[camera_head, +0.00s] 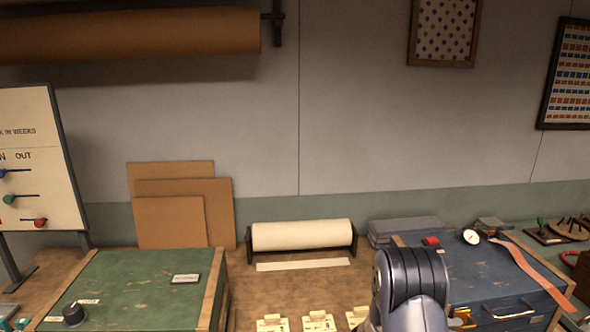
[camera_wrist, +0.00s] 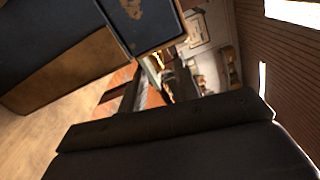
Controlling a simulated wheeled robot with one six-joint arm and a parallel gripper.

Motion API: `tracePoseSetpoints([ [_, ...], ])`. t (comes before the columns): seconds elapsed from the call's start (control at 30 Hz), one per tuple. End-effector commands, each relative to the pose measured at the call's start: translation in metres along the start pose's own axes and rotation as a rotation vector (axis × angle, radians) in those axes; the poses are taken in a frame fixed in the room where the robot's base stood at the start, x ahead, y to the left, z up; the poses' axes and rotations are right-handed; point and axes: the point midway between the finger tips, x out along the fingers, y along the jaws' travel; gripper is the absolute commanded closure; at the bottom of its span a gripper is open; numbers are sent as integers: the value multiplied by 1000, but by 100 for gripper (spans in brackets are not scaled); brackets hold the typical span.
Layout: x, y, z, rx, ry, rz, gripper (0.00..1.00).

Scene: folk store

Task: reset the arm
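My arm (camera_head: 411,290) shows at the bottom of the head view as a grey, ribbed, rounded link, in front of the left part of the blue chest (camera_head: 490,275). My gripper's fingers do not show in the head view. In the wrist view a large dark shape (camera_wrist: 190,150) with a straight raised edge fills the bottom; it may be part of my gripper, but no fingertips can be made out. The wrist view is strongly tilted. A dark blue panel with a worn patch (camera_wrist: 140,18) and a wooden edge fills its upper left.
A green chest (camera_head: 140,285) stands at the left of the wooden bench. A paper roll (camera_head: 302,235) stands at the back middle, with pale tags (camera_head: 318,322) in front. Brown boards (camera_head: 170,222) lean on the wall. A red strap (camera_head: 535,265) lies over the blue chest.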

Motion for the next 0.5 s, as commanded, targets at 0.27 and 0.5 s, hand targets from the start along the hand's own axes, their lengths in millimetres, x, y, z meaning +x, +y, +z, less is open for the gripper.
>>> tracePoseSetpoints([
  [0.27,-40,-1,0,1,2,-2,69],
  [0.5,7,-2,-1,-1,6,-1,69],
])
